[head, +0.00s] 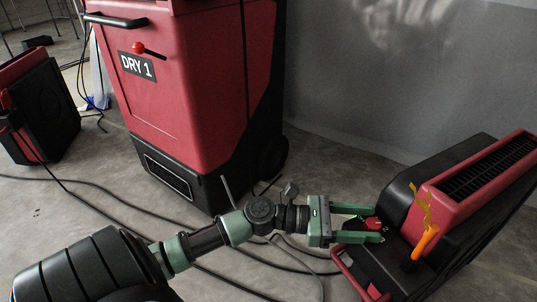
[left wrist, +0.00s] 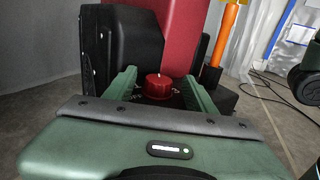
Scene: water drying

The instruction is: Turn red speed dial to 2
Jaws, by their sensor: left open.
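The red speed dial (head: 372,224) is a small round knob on the black panel of the red and black machine (head: 432,188) at the right of the head view. My left gripper (head: 362,222) reaches the dial from the left, with its green fingers open on either side of it. In the left wrist view the dial (left wrist: 158,86) sits between the open fingers of the gripper (left wrist: 160,92), with gaps visible at both sides. The dial's numbers are too small to read. My right gripper is not in view.
An orange handle (head: 425,243) stands upright beside the dial, close to the fingers. A large red machine labelled DRY 1 (head: 190,95) stands at the back. Another red and black unit (head: 40,108) is at the left. Black cables (head: 110,212) cross the grey floor.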

